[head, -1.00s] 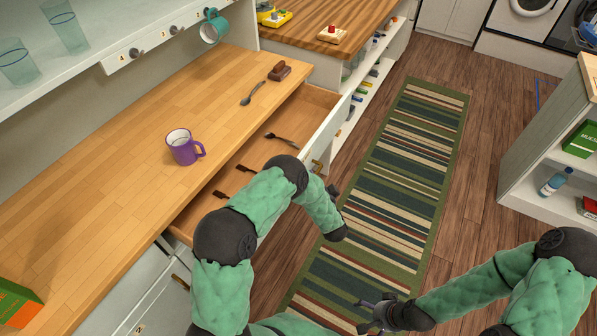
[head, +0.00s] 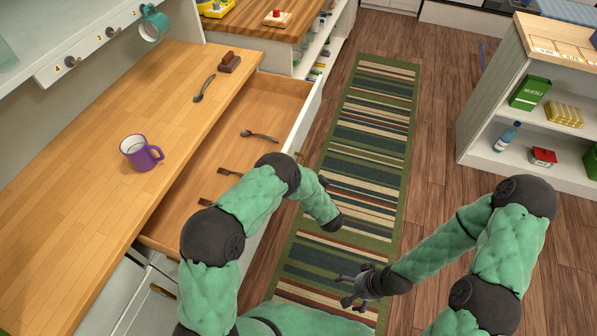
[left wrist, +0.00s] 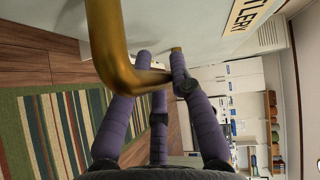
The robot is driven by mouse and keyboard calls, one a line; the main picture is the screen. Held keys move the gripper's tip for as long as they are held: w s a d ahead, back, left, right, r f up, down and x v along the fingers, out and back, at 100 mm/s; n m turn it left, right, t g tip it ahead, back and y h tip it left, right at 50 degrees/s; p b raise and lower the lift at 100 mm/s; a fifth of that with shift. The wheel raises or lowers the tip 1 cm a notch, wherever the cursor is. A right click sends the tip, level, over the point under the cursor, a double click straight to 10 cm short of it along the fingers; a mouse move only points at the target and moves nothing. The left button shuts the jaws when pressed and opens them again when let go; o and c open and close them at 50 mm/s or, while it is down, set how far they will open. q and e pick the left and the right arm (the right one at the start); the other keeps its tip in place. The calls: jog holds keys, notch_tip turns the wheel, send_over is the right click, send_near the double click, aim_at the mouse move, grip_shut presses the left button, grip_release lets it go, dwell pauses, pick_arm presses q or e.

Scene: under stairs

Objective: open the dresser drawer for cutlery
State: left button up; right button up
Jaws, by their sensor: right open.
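The cutlery drawer (head: 223,148) stands well out from under the wooden dresser top in the head view. Several dark forks and spoons lie in it. In the head view my left arm hides this gripper. My right gripper (head: 358,287) is open and empty above the striped rug, away from the drawer.
A purple mug (head: 136,152), a spoon (head: 204,88) and a brown block (head: 229,63) are on the dresser top. A teal mug (head: 153,23) hangs above. A white shelf unit (head: 480,140) with groceries stands right. The striped rug (head: 362,130) is clear floor.

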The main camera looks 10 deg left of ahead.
pick_arm(q)
jog(key=o, duration=0.4)
jog(key=v, duration=1.2)
dwell(0.3)
notch_tip(320, 180, down, 11)
jog(key=s+a+n+g+h, duration=0.2)
jog(key=n+g+h, duration=0.25)
jog(key=h, duration=0.45)
jog(key=s+f+n+g+h, duration=0.1)
jog(key=s+n+g+h, duration=0.4)
jog(key=s, duration=1.6)
jog(key=n+g, duration=0.1)
jog(key=g, duration=0.1)
jog(key=shift+s+d+g+h, duration=0.3)
jog(key=shift+d+g, duration=0.05)
jog(key=shift+d, duration=0.05)
